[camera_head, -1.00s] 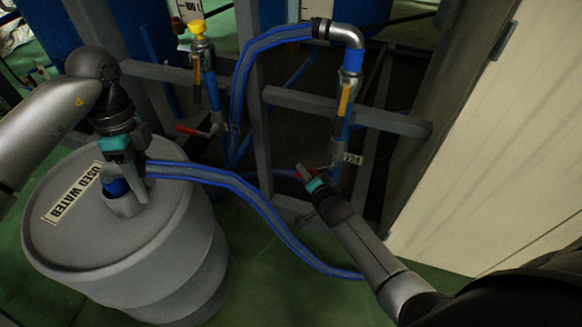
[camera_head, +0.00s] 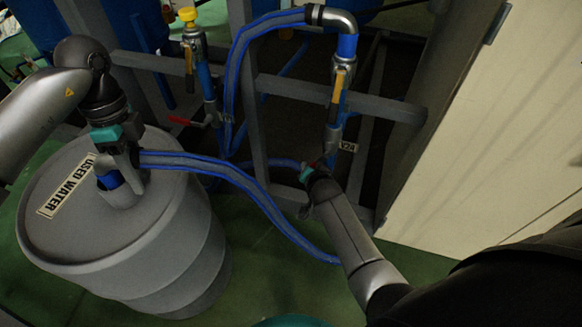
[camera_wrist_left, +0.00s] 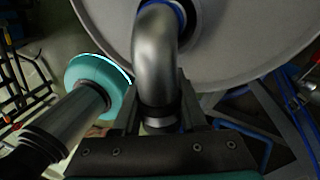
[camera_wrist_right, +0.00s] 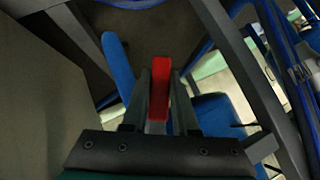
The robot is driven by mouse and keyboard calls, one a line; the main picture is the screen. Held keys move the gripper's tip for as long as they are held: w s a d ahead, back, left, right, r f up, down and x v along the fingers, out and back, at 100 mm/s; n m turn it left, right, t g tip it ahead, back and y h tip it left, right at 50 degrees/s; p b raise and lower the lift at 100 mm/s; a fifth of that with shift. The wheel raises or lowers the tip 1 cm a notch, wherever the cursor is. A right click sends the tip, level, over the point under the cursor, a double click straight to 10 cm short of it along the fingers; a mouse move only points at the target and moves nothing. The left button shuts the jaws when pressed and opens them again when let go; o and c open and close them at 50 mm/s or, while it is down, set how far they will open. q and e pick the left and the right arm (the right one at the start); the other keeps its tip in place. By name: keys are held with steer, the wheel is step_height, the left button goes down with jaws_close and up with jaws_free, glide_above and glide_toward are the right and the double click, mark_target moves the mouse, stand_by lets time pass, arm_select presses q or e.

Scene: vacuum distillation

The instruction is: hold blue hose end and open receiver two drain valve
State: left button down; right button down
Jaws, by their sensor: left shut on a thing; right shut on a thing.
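My left gripper (camera_head: 130,160) is shut on the metal elbow (camera_wrist_left: 155,60) at the end of the blue hose (camera_head: 230,173). The blue end (camera_head: 108,180) sits in the opening on top of the grey USED WATER drum (camera_head: 150,235). My right gripper (camera_head: 314,172) is shut on the red valve handle (camera_wrist_right: 158,95), just below the right-hand drain pipe (camera_head: 335,115). The gripper and arm hide most of that handle in the head view, so the valve's exact angle cannot be told.
A second drain pipe with a yellow top (camera_head: 188,15) and its own red handle (camera_head: 182,121) stands to the left. Grey frame bars (camera_head: 380,105) surround the pipes. A cream panel (camera_head: 490,150) bounds the right side. Green floor (camera_head: 265,265) shows in front.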

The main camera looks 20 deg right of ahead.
steer(key=shift+d+r, duration=0.1)
steer(key=shift+d, duration=0.05)
steer(key=c, duration=0.7)
jaws_free()
steer(key=shift+v, duration=6)
arm_select(q)
steer(key=shift+c, duration=1.8)
jaws_free()
